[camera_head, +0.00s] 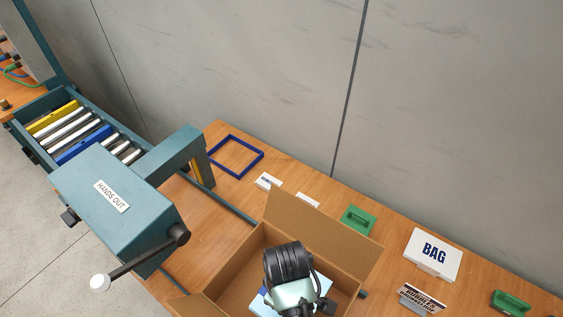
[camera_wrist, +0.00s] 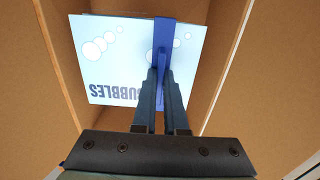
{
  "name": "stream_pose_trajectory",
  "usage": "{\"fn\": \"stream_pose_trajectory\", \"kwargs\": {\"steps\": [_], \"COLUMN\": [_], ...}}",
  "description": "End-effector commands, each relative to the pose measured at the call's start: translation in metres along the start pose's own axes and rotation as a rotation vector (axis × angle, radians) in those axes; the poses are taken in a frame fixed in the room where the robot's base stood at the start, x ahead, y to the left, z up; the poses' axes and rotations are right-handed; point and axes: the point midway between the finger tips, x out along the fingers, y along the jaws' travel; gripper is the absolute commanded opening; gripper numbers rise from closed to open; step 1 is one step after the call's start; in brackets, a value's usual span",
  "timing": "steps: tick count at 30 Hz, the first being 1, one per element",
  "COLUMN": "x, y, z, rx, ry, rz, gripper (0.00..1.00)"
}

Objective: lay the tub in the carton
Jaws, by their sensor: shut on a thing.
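The open cardboard carton (camera_head: 244,268) stands at the bottom centre of the head view, with its brown walls also around the wrist view (camera_wrist: 243,75). The tub (camera_wrist: 105,60) has a light-blue top printed BUBBLES and white circles, with a dark-blue handle bar (camera_wrist: 163,35) across it. My gripper (camera_wrist: 161,72) is shut on this bar, inside the carton's opening. In the head view the tub (camera_head: 323,284) shows only in part under my wrist, within the carton walls. I cannot tell whether its underside touches the carton floor.
A teal machine (camera_head: 115,200) marked HANDS OUT, with a lever, stands left. A blue frame (camera_head: 236,156) lies behind. A carton flap (camera_head: 325,232) stands up behind.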

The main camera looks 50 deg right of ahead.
Motion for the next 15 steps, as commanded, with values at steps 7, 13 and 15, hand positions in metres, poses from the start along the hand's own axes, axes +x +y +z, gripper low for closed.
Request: {"fn": "stream_pose_trajectory", "kwargs": {"steps": [7, 13, 15], "x": [0.041, 0.06, 0.071], "y": [-0.001, -0.001, -0.001], "z": [0.001, 0.001, 0.001], "rx": [0.0, 0.001, 0.0], "ry": [-0.003, -0.003, -0.002], "rz": [-0.002, -0.002, -0.002], "gripper": [0.0, 0.0, 0.0]}}
